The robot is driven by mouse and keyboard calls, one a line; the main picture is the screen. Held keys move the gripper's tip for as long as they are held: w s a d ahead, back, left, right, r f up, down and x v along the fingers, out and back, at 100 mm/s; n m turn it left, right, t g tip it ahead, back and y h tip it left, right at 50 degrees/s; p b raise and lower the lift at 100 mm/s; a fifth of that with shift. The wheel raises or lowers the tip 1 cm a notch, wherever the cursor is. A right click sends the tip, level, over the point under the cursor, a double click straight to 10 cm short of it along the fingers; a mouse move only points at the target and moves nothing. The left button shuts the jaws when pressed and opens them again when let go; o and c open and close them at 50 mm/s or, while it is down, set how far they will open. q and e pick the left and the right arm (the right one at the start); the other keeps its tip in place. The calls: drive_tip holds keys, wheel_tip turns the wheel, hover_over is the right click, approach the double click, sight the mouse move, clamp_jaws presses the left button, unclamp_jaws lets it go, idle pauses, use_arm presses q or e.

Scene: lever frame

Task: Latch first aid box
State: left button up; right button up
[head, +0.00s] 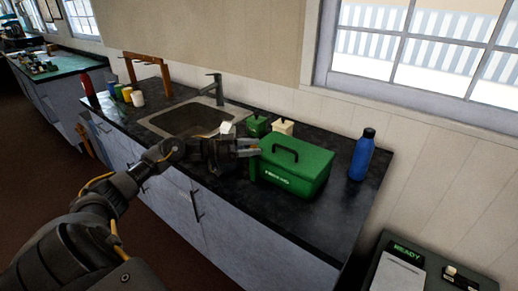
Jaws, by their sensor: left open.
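A green first aid box (294,170) with a dark handle on its lid and pale lettering on its front stands on the dark countertop. Its lid looks down; I cannot make out the latch at this size. My left gripper (254,147) is at the box's upper left side, with its fingers pointing right toward the box. It is open, and I see nothing held between its fingers. I cannot tell whether it touches the box. My right gripper is not in view.
A blue bottle (362,155) stands right of the box. A green container (257,126) and a cream container (283,127) stand behind it. A sink (165,125) with a faucet (216,88) lies to the left. Counter (330,217) is bare in front of the bottle.

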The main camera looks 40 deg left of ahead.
use_arm(q)
drive_tip(key=b+v, duration=0.1)
drive_tip(key=v, duration=0.7)
drive_tip(key=shift+b, duration=0.3)
